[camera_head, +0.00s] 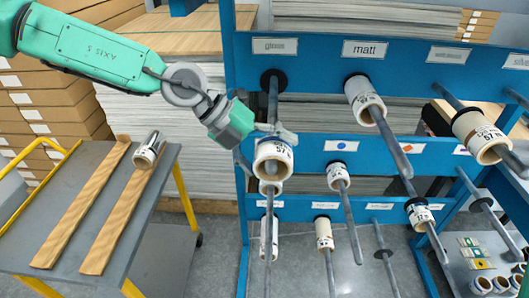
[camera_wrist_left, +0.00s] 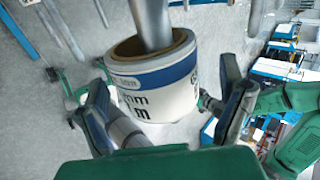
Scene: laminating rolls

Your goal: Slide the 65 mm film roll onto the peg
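In the left wrist view, the peg (camera_wrist_left: 153,25) enters the brown core of the roll (camera_wrist_left: 155,85). How far the peg goes in is hidden. My right gripper is not in view.
Rolls hang on neighbouring pegs, including one under "matt" (camera_head: 364,100) and one directly below (camera_head: 270,187). Long pegs stick out from the blue rack (camera_head: 310,50). A grey cart (camera_head: 40,215) at left carries wooden strips (camera_head: 85,200) and another roll (camera_head: 146,156).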

